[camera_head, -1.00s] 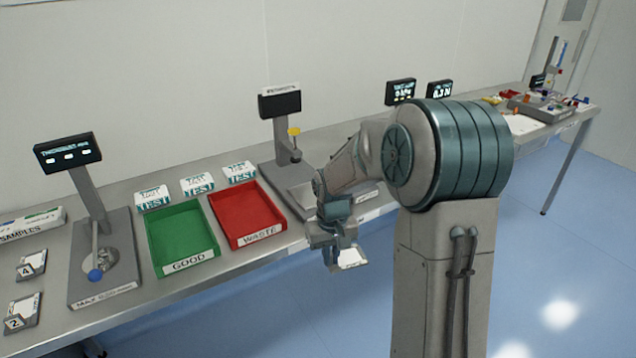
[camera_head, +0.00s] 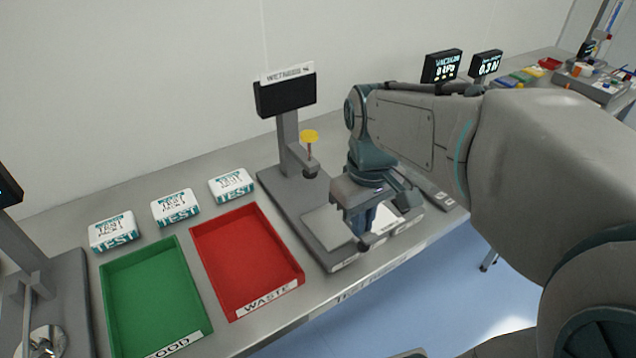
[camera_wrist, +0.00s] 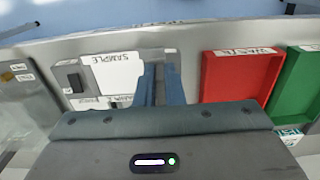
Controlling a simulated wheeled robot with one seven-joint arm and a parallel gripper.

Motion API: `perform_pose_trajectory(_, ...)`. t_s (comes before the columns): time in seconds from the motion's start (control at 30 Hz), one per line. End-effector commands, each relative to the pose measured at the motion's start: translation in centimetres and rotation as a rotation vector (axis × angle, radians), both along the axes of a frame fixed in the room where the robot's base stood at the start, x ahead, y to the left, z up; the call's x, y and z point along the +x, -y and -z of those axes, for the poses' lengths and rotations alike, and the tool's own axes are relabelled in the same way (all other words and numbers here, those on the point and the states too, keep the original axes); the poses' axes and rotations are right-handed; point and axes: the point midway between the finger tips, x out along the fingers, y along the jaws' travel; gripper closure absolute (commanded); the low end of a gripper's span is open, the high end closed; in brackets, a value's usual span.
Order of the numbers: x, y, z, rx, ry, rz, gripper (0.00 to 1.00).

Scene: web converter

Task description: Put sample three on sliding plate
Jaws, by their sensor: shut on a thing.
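My gripper (camera_head: 367,232) is shut on a white sample card (camera_head: 388,221), held low over the right part of the wetness tester's grey base (camera_head: 290,212). The card shows in the wrist view (camera_wrist: 112,72) with the word SAMPLE, left of my fingers (camera_wrist: 160,80); its number is not readable. A pale flat plate (camera_head: 322,224) lies on the tester base just left of my gripper; it looks like the sliding plate. My gripper hides part of the plate and card. Whether the card touches the base I cannot tell.
The tester's dark screen (camera_head: 286,96) and yellow-topped post (camera_head: 309,138) stand behind my gripper. The red WASTE tray (camera_head: 291,284) and green GOOD tray (camera_head: 150,300) lie to the left. Several TEST packs (camera_head: 176,207) stand behind them. The bench's front edge is close.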

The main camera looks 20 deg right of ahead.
Motion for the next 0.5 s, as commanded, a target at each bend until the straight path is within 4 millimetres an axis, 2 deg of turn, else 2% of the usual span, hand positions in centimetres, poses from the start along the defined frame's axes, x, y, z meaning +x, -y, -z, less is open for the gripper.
perform_pose_trajectory(0.07,-0.2,0.0,0.0,0.000,0.000,-0.004,1.00)
perform_pose_trajectory(0.17,0.6,-0.3,0.5,-0.001,-0.002,-0.006,1.00)
perform_pose_trajectory(0.5,5.9,-2.0,3.8,-0.001,-0.005,-0.009,1.00)
